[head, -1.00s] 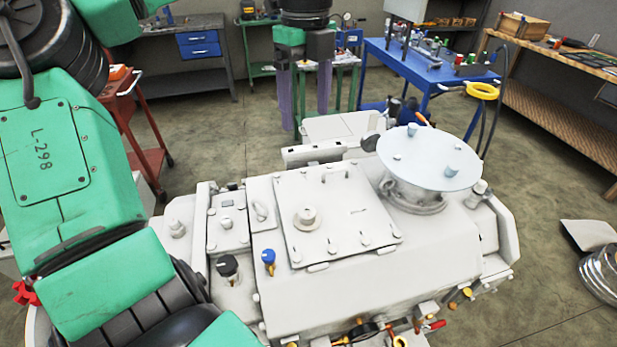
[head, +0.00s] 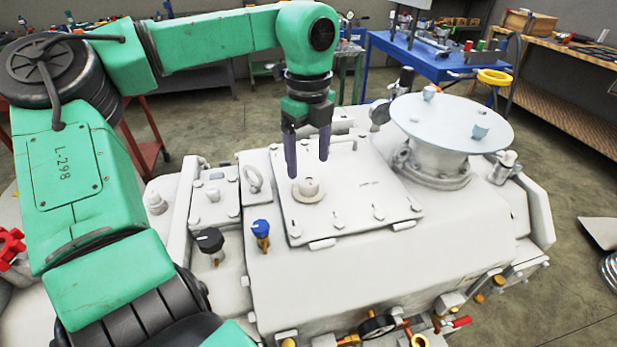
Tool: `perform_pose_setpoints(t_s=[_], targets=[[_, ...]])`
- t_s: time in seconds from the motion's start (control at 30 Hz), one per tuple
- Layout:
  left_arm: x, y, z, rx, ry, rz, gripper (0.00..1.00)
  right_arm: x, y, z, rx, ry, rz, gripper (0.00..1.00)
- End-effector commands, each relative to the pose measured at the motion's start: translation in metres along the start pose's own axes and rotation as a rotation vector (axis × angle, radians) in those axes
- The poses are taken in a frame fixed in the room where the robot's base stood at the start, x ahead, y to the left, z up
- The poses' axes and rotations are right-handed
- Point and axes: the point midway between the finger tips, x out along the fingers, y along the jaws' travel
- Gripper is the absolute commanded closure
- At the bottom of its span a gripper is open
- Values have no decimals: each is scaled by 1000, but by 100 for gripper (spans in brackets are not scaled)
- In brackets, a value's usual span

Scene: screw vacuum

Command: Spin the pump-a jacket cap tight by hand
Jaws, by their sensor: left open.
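A small cream round cap (head: 308,190) sits on a raised collar on the flat cover plate (head: 370,190) of the white pump. It looks like the jacket cap, but I see no label on it. My left gripper (head: 307,166) points down just above the cap. Its two purple fingers are apart, with nothing held between them. In this view the fingertips come close to the cap's top edge, and I cannot tell whether they touch it. How far the cap is screwed down cannot be told. My right gripper is not in view.
A black knob (head: 210,241) and a blue-topped valve (head: 261,230) stand left of the plate. A wide pale disc (head: 451,122) on a flanged neck rises at the right. A blue workbench (head: 440,62) stands behind.

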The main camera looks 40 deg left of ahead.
Motion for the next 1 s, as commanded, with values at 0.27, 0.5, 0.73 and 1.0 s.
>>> perform_pose_setpoints(t_s=[0.27, 0.5, 0.73, 1.0], targets=[[48, 0, 0, -1, 1, 1, 19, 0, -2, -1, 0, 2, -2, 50], [51, 0, 0, -1, -1, -1, 19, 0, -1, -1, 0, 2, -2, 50], [50, 0, 0, -1, -1, -1, 95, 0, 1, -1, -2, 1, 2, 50], [50, 0, 0, 13, -1, -1, 100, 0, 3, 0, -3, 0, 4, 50]])
